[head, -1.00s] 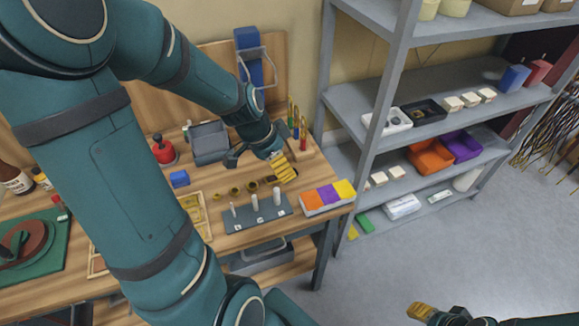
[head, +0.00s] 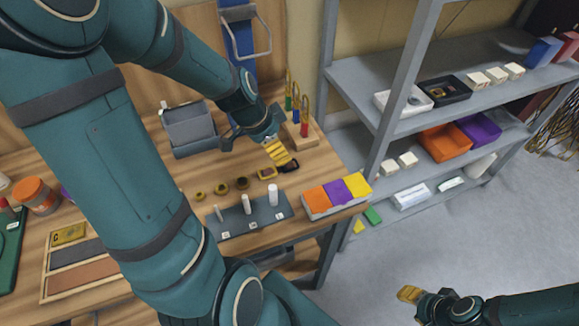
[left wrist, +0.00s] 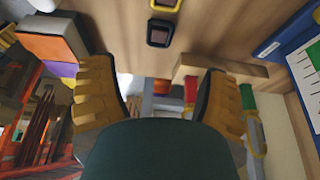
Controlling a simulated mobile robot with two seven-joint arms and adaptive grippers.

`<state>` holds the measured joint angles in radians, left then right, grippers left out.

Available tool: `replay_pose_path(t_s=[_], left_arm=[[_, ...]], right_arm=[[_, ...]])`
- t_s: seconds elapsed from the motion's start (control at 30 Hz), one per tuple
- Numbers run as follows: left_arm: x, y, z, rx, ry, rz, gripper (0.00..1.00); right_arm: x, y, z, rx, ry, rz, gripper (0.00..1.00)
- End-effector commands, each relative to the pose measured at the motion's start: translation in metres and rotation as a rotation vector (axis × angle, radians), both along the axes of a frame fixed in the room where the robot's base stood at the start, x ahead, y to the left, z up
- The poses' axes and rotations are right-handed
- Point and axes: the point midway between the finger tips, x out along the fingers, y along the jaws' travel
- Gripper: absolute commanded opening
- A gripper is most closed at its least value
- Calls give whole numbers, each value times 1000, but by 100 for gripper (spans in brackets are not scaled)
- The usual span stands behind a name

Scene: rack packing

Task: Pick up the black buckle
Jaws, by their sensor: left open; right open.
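The black buckle (head: 288,166) lies flat on the wooden table, partly hidden by my left gripper in the head view. The left wrist view shows it as a small dark frame (left wrist: 159,33) at the top, ahead of the fingers and apart from them. A yellow buckle (head: 267,174) lies close beside it and also shows at the wrist view's top edge (left wrist: 166,4). My left gripper (head: 277,152) has yellow fingers, spread and empty, just above the table beside the black buckle. My right gripper (head: 410,294) is open and empty, away from the table over the floor.
A grey peg block (head: 246,218) and an orange, purple and yellow box row (head: 334,195) stand in front. A stand with coloured hooks (head: 301,130) is behind. Grey shelving (head: 410,125) stands right.

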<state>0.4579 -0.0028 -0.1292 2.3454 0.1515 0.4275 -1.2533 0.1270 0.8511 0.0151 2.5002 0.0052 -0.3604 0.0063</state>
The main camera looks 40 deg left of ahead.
Motion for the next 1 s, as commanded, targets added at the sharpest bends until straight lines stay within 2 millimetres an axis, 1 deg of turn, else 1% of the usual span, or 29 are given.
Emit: replay_pose_path(t_s=[0.03,0.1,0.2,0.37,0.47,0.6,0.7,0.8,1.0], left_arm=[[3,-2,-12,-2,4,-2,76],[6,-4,-22,-2,3,-2,76],[10,-6,-32,-1,3,-1,76],[13,-7,-39,0,1,1,76],[15,-9,-50,-1,3,0,76],[20,-13,-71,-1,4,0,76],[24,-14,-81,0,2,1,76],[26,-15,-85,0,1,1,76],[27,-15,-85,1,0,0,76]], right_arm=[[-1,0,-4,0,2,2,47],[-2,0,-6,1,4,4,47],[-3,1,-8,2,6,4,47],[-3,1,-10,2,7,6,47],[-4,1,-13,3,9,8,47],[-6,1,-19,3,12,10,47],[-6,1,-21,3,14,12,47],[-7,1,-22,4,16,13,47],[-7,1,-21,4,16,13,47]])
